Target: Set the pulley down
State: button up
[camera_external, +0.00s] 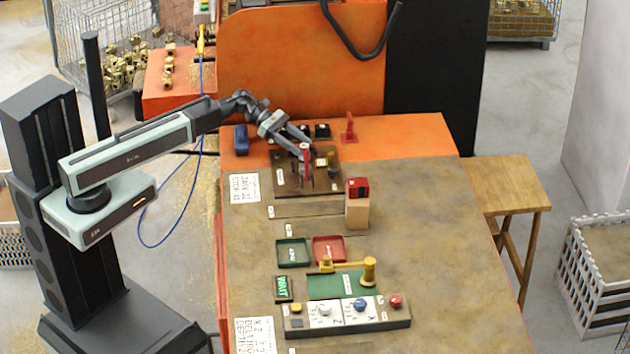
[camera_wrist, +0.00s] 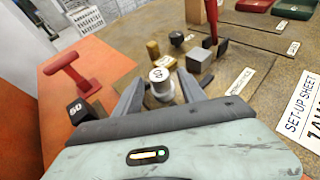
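The pulley (camera_wrist: 160,86) is a pale spool with a white face marked 60. In the wrist view it is upright between the two fingers of my gripper (camera_wrist: 162,82). The fingers lie close on both sides of it, and I cannot tell whether they touch it. Whether the pulley rests on a surface or hangs is unclear. In the external view my gripper (camera_external: 299,143) is low over the back of the dark fixture plate (camera_external: 290,184), and the pulley is hidden or too small to make out.
A red stand (camera_external: 349,128) and a black block marked 60 (camera_wrist: 80,109) are close by on the orange surface. A grey block (camera_wrist: 200,60), brass pieces (camera_wrist: 153,50) and a red upright lever (camera_wrist: 211,24) crowd the plate. A red box on a wooden block (camera_external: 358,213) stands right.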

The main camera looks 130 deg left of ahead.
jog(key=shift+r, duration=0.25)
jog(key=p+v, duration=0.3)
jog(key=v, duration=0.4)
jog(key=shift+s+d, duration=0.1)
jog(key=shift+s, duration=0.2)
